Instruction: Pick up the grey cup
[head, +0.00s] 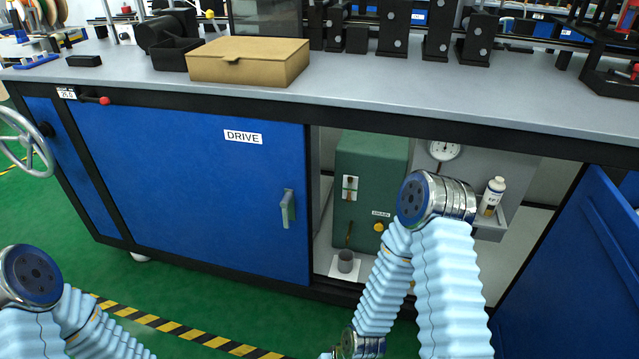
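The grey cup (345,261) is small and stands upright on a white square pad (345,272) inside the open compartment of the blue cabinet. It is at the foot of a green box (368,190), below a thin spout. My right arm bends in front of the compartment, to the right of the cup, and its forearm runs down to the bottom edge. The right gripper's fingers are not in view. My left arm shows only at the lower left corner, and its gripper is out of the picture.
A blue door (575,265) stands open at the right. The closed DRIVE door (200,190) has a handle (288,208). A white bottle (492,196) sits on a grey shelf beneath a gauge (444,150). A cardboard box (248,60) lies on the bench above.

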